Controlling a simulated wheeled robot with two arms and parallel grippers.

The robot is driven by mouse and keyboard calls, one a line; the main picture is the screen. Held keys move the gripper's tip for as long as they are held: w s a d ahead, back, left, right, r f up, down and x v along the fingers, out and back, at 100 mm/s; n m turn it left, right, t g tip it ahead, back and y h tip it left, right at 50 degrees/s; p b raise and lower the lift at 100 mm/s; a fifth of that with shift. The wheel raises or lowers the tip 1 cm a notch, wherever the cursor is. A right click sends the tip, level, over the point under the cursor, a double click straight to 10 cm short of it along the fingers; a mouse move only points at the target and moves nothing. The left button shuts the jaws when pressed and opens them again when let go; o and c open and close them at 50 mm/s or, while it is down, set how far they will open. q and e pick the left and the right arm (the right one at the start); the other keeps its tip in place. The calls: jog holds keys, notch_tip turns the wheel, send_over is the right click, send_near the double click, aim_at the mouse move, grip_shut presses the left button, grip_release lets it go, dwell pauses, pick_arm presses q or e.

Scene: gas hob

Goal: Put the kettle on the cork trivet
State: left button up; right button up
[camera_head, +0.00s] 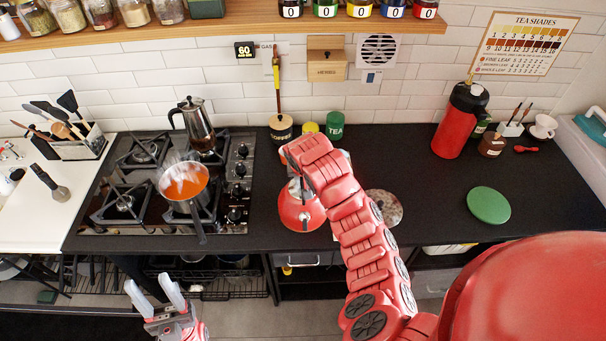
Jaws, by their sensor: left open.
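The red kettle (301,212) stands on the dark counter just right of the hob. My right arm covers its upper right part. A round, speckled grey-brown mat (391,208), which looks like the cork trivet, lies right of the kettle, partly behind that arm. Its visible part is bare. My right arm reaches over the kettle, and its gripper is hidden behind the arm's links, so any contact with the kettle cannot be seen. My left gripper (151,289) is open and empty, low in front of the counter, well apart from the kettle.
The gas hob (222,222) holds a pan of orange liquid (184,187) with its handle toward me, and a moka pot (197,126). A green disc (488,205) lies on the right counter. A red flask (459,122) and green tea tin (335,125) stand behind.

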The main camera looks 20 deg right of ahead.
jog(key=o, duration=0.4)
